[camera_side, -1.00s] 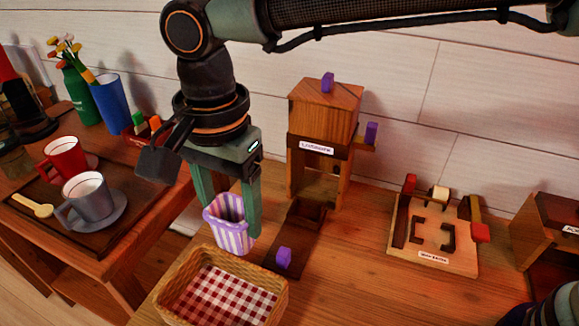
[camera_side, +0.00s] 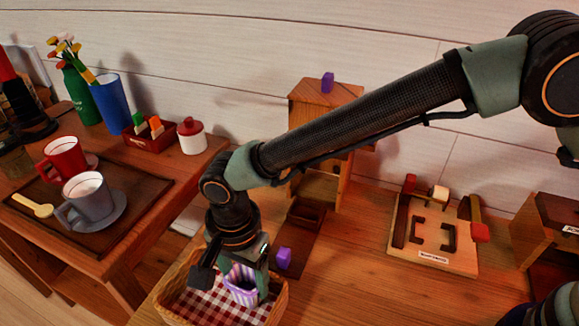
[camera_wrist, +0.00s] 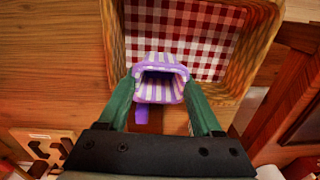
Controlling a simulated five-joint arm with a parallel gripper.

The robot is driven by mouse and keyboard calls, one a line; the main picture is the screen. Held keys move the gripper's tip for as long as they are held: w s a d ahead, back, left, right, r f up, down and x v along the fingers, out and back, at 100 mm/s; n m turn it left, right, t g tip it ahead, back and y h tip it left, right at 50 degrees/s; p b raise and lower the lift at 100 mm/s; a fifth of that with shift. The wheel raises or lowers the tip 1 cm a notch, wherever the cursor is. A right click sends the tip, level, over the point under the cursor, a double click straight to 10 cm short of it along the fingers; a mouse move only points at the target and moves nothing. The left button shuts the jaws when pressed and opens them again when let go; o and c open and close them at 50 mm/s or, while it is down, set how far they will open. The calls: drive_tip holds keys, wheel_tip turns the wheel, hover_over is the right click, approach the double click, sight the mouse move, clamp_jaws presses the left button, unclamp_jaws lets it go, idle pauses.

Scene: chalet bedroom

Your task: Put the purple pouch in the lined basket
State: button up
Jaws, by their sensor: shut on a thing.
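The purple-and-white striped pouch (camera_side: 241,287) is held between the fingers of my gripper (camera_side: 243,285), which is shut on it. In the wrist view the pouch (camera_wrist: 160,80) shows its open mouth, with a green finger on each side. The lined basket (camera_side: 279,308) is wicker with a red-and-white checked cloth (camera_side: 200,305). In the side view the pouch is low, within the basket's outline near its right side. In the wrist view it overlaps the basket's near edge (camera_wrist: 117,45). I cannot tell whether it touches the lining.
A wooden board (camera_side: 432,237) with coloured blocks lies to the right. A tray with mugs (camera_side: 86,200) is on the left table. Bare wood lies right of the basket.

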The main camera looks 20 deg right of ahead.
drive_tip(key=shift+f, duration=0.3)
drive_tip(key=shift+f, duration=0.15)
drive_tip(key=o, duration=1.3)
